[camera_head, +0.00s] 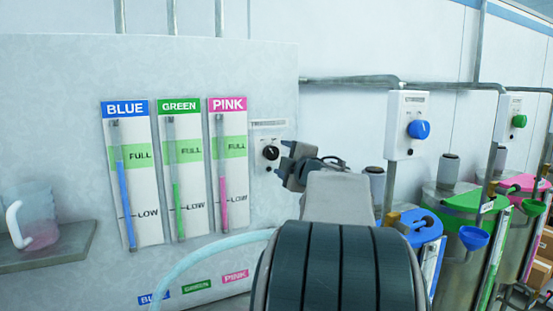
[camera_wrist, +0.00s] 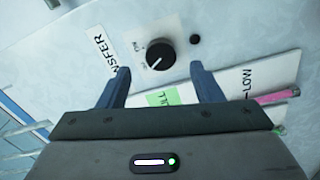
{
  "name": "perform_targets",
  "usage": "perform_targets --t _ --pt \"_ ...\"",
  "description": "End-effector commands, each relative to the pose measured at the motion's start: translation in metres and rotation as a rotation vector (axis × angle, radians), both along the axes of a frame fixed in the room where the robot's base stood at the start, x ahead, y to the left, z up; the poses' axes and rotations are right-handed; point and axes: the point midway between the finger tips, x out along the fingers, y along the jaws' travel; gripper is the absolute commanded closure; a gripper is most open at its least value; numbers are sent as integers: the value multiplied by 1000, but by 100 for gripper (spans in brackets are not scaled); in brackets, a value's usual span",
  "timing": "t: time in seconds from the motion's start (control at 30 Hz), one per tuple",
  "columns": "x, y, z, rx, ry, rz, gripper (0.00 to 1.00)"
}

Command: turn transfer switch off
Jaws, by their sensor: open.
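The transfer switch (camera_head: 271,152) is a round black knob on a white plate, on the panel right of the level gauges. In the wrist view the knob (camera_wrist: 160,54) has a white pointer line and sits beyond the fingertips, between their lines. A label with the letters "NSFER" (camera_wrist: 101,50) is beside it. My gripper (camera_head: 290,165) is just right of the knob in the head view. In the wrist view my gripper (camera_wrist: 158,75) has its two fingers spread apart with nothing between them. The fingers appear apart from the knob. The small print around the knob is hard to read.
Gauges marked BLUE (camera_head: 126,175), GREEN (camera_head: 180,170) and PINK (camera_head: 228,165) are left of the switch. A pale hose (camera_head: 205,250) curves below them. A shelf (camera_head: 50,250) holds a clear jug (camera_head: 35,215). A box with a blue knob (camera_head: 418,129) hangs on the right above drums.

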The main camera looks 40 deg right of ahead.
Motion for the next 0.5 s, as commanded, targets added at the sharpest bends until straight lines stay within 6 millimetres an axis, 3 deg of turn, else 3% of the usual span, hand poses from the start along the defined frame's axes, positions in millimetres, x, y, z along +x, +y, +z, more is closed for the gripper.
perform_targets --t 0.2,0.5 --pt "-47 13 0 -1 -3 2 41" --pt "-84 23 0 0 -1 4 41"
